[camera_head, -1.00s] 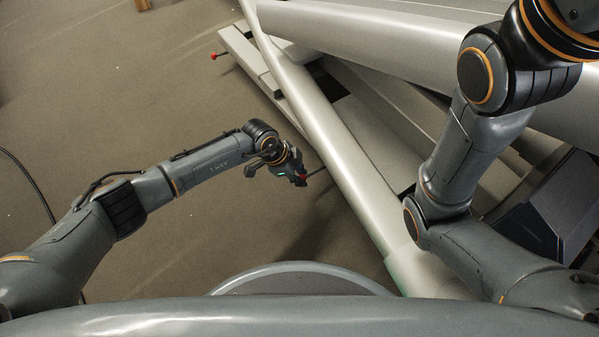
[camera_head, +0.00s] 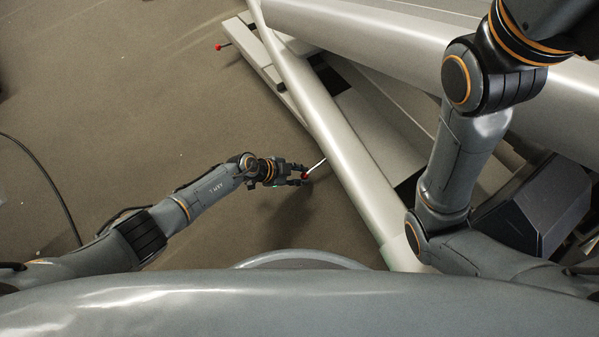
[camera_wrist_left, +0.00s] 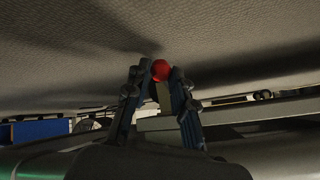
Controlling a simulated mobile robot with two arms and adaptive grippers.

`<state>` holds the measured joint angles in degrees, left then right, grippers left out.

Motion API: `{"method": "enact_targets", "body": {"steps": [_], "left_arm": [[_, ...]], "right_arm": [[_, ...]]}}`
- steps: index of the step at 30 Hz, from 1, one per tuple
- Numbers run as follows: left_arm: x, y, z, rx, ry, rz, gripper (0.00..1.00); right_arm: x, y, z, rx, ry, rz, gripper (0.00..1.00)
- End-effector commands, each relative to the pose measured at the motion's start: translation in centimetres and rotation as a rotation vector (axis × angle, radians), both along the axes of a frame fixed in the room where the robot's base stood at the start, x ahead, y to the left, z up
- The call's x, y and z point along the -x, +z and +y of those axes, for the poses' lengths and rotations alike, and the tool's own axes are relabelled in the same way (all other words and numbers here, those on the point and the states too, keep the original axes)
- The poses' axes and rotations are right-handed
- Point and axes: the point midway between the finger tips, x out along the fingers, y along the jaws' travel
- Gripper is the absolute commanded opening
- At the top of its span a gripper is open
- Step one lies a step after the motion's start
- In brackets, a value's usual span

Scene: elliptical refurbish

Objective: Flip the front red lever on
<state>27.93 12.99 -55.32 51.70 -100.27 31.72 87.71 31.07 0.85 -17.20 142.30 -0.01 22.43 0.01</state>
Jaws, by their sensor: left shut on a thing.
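The front red lever (camera_head: 305,176) has a red ball on a thin pale rod, which rises up and right to the long grey beam (camera_head: 345,165). My left gripper (camera_head: 302,176) is at the ball, with a finger on either side of it. In the left wrist view the red ball (camera_wrist_left: 161,70) sits between the tips of the two fingers, which are shut on it. Most of the rod is hidden in that view. A second red-knobbed lever (camera_head: 218,47) sticks out at the far end of the machine. My right gripper is out of the picture.
The long grey beam runs diagonally just right of the left gripper. A dark box-like part (camera_head: 540,205) stands at the right, beyond my right arm. A black cable (camera_head: 50,175) lies on the brown floor at the left. The floor around my left forearm is clear.

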Motion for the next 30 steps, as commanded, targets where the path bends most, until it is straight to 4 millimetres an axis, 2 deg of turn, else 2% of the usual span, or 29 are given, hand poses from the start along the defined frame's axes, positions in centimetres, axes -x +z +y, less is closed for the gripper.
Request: {"method": "enact_targets", "body": {"steps": [9, 24, 25, 27, 28, 30], "left_arm": [[0.1, -1.3, -0.2, -0.005, -0.003, 0.006, 0.00], [0.2, -1.7, -0.1, -0.009, -0.003, 0.005, 0.00], [0.2, -1.7, -0.1, -0.009, -0.003, 0.005, 0.28], [0.2, -1.7, -0.1, -0.009, -0.003, 0.005, 0.42], [0.2, -1.6, -0.1, -0.009, -0.003, 0.005, 0.46], [0.1, -1.5, -0.2, -0.007, -0.003, 0.004, 0.46]], "right_arm": [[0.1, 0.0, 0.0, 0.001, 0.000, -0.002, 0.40], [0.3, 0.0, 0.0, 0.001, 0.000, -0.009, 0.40], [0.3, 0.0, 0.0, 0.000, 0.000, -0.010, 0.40], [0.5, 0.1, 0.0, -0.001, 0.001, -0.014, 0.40], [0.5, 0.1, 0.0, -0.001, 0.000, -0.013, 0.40], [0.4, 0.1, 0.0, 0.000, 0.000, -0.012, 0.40]]}}
